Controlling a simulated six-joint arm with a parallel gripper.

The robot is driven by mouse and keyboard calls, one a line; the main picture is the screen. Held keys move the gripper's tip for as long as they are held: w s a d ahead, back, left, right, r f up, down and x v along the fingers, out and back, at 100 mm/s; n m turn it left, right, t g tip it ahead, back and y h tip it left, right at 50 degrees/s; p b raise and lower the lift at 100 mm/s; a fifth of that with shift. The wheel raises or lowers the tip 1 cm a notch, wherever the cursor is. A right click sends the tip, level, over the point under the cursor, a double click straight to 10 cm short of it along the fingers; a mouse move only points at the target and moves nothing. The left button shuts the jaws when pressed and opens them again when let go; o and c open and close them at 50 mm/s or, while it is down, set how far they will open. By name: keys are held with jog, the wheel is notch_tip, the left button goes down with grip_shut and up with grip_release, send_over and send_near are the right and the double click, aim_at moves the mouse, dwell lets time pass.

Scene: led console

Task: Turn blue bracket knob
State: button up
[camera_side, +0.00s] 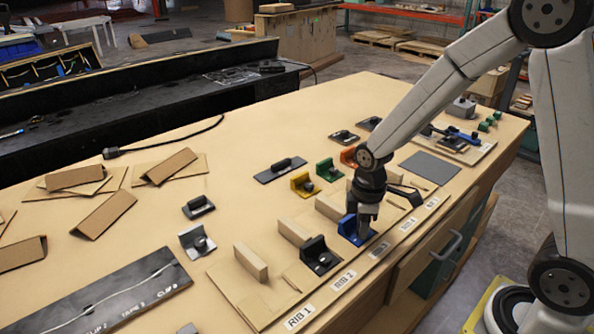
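The blue bracket (349,233) sits on the tan board near the table's front edge, behind the rib labels. My gripper (365,229) points straight down at the right part of the blue bracket. The gripper hides the bracket's knob. I cannot tell whether the fingers are open, shut or touching the knob.
A black bracket (320,254) stands just left of the blue one, with a grey bracket (197,242) further left. Yellow (302,185), green (328,169) and orange (348,156) brackets stand behind.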

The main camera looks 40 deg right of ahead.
grip_shut()
